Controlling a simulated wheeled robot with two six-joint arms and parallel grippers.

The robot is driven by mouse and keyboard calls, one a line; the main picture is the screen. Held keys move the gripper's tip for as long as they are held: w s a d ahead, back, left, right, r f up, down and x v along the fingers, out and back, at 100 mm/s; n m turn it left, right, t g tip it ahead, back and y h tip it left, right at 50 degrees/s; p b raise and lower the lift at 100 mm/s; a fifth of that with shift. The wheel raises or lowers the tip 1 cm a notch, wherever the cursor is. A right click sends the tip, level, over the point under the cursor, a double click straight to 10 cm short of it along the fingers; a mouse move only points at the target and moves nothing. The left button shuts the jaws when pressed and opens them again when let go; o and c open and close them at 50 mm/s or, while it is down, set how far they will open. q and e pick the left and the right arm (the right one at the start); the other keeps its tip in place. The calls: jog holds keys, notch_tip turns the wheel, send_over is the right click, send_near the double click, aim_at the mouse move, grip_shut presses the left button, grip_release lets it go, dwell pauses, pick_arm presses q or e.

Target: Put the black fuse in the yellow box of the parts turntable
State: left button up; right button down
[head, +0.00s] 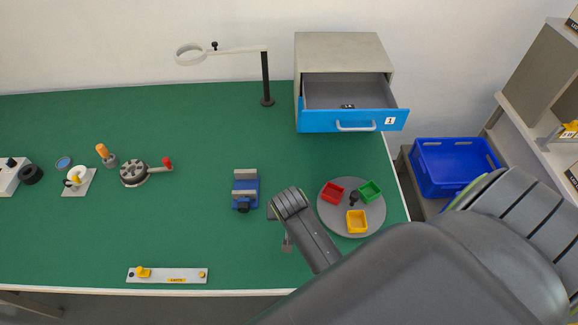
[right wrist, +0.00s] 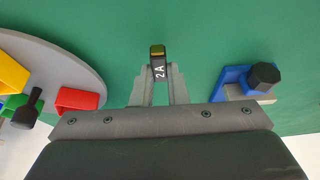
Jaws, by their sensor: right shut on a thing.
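The black fuse (right wrist: 158,70), marked 2A and with a yellowish end, is between the fingertips of my right gripper (right wrist: 158,92) in the right wrist view. In the head view my right gripper (head: 287,243) is partly hidden by its own arm, over the mat left of the turntable. The grey round parts turntable (head: 335,220) carries a yellow box (head: 357,222) at its front, a red box (head: 332,192) and a green box (head: 370,191). The yellow box looks empty and stands apart from the fuse. My left gripper is not in view.
A blue vise (head: 246,190) stands left of my right gripper. An open blue-fronted drawer (head: 352,120) is behind the turntable, with a small dark item inside. A black knob (head: 353,199) rises among the boxes. A blue crate (head: 452,168) is off the table's right edge.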

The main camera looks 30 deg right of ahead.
jog(key=shift+f, duration=1)
jog(key=c, duration=1.4)
grip_release()
jog(key=shift+f, duration=0.1)
jog(key=shift+c, duration=0.2)
